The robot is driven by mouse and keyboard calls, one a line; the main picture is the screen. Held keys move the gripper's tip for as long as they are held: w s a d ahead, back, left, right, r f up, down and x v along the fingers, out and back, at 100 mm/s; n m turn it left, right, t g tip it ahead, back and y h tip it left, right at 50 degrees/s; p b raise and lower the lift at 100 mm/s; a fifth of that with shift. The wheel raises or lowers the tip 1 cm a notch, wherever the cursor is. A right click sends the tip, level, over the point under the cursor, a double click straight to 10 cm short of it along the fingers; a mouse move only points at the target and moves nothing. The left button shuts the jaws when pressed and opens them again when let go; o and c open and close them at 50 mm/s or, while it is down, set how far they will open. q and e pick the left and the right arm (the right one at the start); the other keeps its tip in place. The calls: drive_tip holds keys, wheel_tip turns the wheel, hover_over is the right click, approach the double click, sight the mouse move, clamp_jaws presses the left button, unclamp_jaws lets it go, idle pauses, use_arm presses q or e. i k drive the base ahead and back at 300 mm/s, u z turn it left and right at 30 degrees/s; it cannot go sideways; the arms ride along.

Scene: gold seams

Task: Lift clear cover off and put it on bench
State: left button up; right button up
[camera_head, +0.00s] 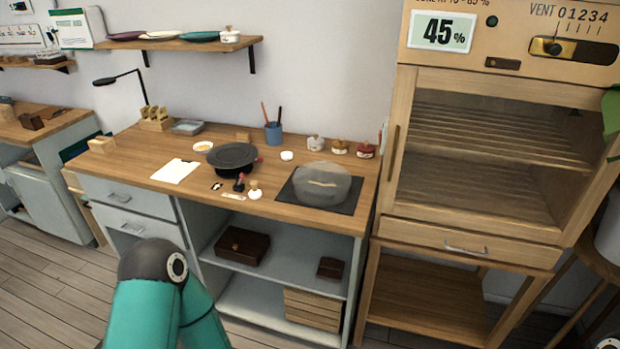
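A clear, greyish dome cover (318,180) sits on a dark mat (347,203) at the right end of the wooden bench (150,150). A band shows across it, perhaps its handle or something beneath; I cannot tell which. What lies under the cover is hard to make out. Neither gripper shows. A teal link of one of my arms with a black joint is low in the picture, in front of the bench and apart from the cover.
Left of the cover are a dark round turntable (232,157), small tools and white paper (175,171). Small lidded pots (340,147) stand behind it. A wooden cabinet (485,150) rises close on the right. The bench's front left is mostly clear.

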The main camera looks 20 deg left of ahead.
sight(320, 183)
drive_tip(key=u, duration=0.65)
drive_tip(key=i, duration=0.65)
drive_tip(key=u, duration=0.3)
